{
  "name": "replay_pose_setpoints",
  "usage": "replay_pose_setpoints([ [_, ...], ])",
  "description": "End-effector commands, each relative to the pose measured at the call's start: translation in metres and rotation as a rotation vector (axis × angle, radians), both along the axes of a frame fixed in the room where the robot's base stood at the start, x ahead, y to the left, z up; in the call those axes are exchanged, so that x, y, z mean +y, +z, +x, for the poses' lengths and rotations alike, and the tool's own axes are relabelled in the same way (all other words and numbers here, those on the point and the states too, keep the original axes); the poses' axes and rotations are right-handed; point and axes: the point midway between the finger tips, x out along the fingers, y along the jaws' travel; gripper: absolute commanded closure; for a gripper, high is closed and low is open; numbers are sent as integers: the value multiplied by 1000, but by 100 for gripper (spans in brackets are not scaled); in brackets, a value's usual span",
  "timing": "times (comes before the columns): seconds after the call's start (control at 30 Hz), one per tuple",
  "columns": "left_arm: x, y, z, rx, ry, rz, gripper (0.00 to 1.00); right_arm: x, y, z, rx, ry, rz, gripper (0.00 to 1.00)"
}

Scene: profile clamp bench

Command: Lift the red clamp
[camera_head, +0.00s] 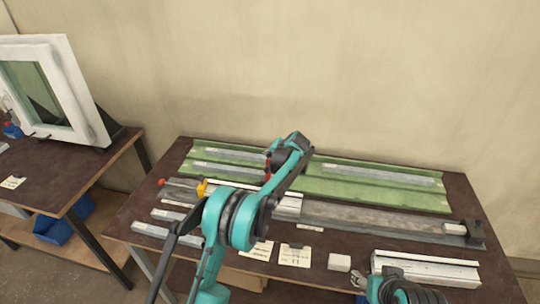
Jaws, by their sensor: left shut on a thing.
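A narrow red piece (268,164), which looks like the red clamp's handle, stands upright at the middle of the bench, above the rail. My left gripper (271,160) comes down at it from the right and is shut on it. The dark gripper body and the teal arm cover part of the clamp, so its lower end is hard to make out. A small red knob (162,182) shows at the left end of the long rail. My right arm shows at the bottom edge; its fingertips are not clear.
A long grey rail (360,216) runs across the dark bench (455,190), with a black end block (474,230). Green profiles (385,190) lie behind it. A window frame (62,95) stands left.

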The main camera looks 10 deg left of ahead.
Motion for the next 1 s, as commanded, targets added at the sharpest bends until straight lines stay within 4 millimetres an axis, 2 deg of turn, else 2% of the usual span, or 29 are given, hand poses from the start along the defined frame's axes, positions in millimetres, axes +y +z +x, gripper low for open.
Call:
replay_pose_setpoints([
  [0.5, -3, -6, 0, 28, 3, -6, 100, 0, 1, 0, 0, 0, 0, 46],
  [0.53, -3, -6, 0, 28, 3, -6, 75, 0, 1, 0, 0, 0, 0, 46],
  [0.6, -2, -5, 0, 28, 3, -5, 57, 0, 1, 0, 0, 0, 0, 46],
  [1.0, -4, 2, -3, 24, 1, -2, 55, 0, 1, 0, 0, 0, 0, 46],
])
